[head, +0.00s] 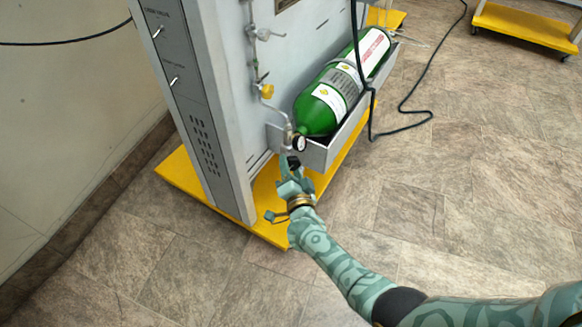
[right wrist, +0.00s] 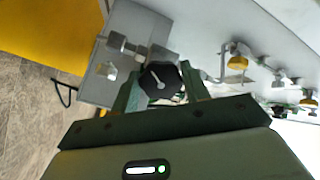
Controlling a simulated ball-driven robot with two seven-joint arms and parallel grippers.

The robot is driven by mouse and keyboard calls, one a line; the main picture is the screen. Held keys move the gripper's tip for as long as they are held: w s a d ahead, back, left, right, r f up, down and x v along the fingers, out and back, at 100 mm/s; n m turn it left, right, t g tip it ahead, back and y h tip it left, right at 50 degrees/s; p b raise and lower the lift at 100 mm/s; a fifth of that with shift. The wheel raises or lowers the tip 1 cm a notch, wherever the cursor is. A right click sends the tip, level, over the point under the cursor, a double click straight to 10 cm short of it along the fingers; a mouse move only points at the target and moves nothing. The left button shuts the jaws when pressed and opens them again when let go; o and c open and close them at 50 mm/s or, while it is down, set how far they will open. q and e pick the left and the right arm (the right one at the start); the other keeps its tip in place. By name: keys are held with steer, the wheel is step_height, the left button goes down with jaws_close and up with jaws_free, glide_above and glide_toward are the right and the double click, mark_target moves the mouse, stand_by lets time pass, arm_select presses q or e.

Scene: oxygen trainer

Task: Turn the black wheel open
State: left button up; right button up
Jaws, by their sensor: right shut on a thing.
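The black wheel (right wrist: 162,82) is a dark, lobed knob with a pale mark on its face. It shows in the middle of the right wrist view, between the two green fingers of my right gripper (right wrist: 160,92). The fingers are closed on its sides. In the head view the wheel (head: 293,162) is a small dark spot below the round gauge (head: 299,143), partly hidden by my right gripper (head: 290,172). The green oxygen cylinder (head: 332,103) lies tilted behind it. My left gripper is not in view.
The cylinder rests in a grey tray (head: 318,156) on the side of the grey panel (head: 195,95), above a yellow base (head: 262,222). A yellow knob (head: 267,91) sits on the piping. A black cable (head: 405,108) trails over the floor. The right floor is mostly clear.

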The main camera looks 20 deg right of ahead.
steer(key=n, duration=0.6)
steer(key=shift+s+f, duration=0.1)
steer(key=shift+f, duration=0.15)
steer(key=shift+n, duration=0.5)
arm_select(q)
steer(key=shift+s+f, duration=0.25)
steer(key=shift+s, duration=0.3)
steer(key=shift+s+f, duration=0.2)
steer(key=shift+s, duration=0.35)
arm_select(e)
steer(key=shift+d+n, duration=0.1)
steer(key=shift+n, duration=0.2)
steer(key=o, duration=1)
arm_select(q)
steer(key=shift+p, duration=0.3)
